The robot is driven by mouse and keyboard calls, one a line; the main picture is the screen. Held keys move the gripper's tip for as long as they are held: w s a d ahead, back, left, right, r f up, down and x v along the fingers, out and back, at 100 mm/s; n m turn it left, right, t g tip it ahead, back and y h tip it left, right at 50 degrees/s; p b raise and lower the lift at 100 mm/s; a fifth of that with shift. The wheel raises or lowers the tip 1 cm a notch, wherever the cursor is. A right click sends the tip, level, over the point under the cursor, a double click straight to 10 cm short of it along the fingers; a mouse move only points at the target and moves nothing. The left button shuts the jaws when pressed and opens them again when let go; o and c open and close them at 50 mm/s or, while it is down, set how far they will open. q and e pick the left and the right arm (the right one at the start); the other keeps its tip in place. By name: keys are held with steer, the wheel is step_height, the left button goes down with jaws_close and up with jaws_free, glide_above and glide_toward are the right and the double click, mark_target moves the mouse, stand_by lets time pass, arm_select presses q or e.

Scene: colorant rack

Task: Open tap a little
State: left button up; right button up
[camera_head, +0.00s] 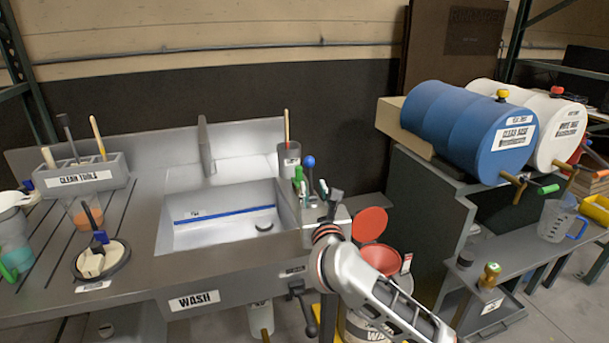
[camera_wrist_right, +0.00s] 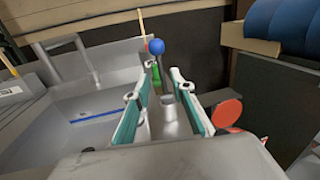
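A lever with a blue ball knob (camera_head: 309,161) stands upright on a dark stem at the sink's right side; its knob (camera_wrist_right: 156,47) also shows in the right wrist view. A tall grey spout (camera_head: 205,147) rises behind the sink (camera_head: 222,215). My right gripper (camera_head: 318,194) is by the sink's right rim, near the lever. In the right wrist view its green-padded fingers (camera_wrist_right: 159,78) are open, with the lever's stem beyond and between the tips. Whether they touch anything I cannot tell. My left gripper is out of view.
A grey cup with a brush (camera_head: 289,158) stands behind the lever. A red-lidded bin (camera_head: 381,258) is right of the sink. Blue (camera_head: 470,130) and white (camera_head: 545,130) drums with brass taps lie on the right rack. A tool block (camera_head: 80,176) is at the left.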

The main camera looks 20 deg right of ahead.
mark_target(310, 178)
steer(key=shift+w+d+b, duration=0.1)
steer(key=shift+w+d, duration=0.1)
steer(key=shift+w, duration=0.95)
steer(key=shift+w+d+b, duration=0.1)
steer(key=shift+w+d, duration=0.1)
steer(key=shift+w, duration=0.9)
steer(key=shift+w+d+b, duration=0.1)
steer(key=shift+w+d, duration=0.1)
steer(key=shift+w, duration=0.95)
jaws_close()
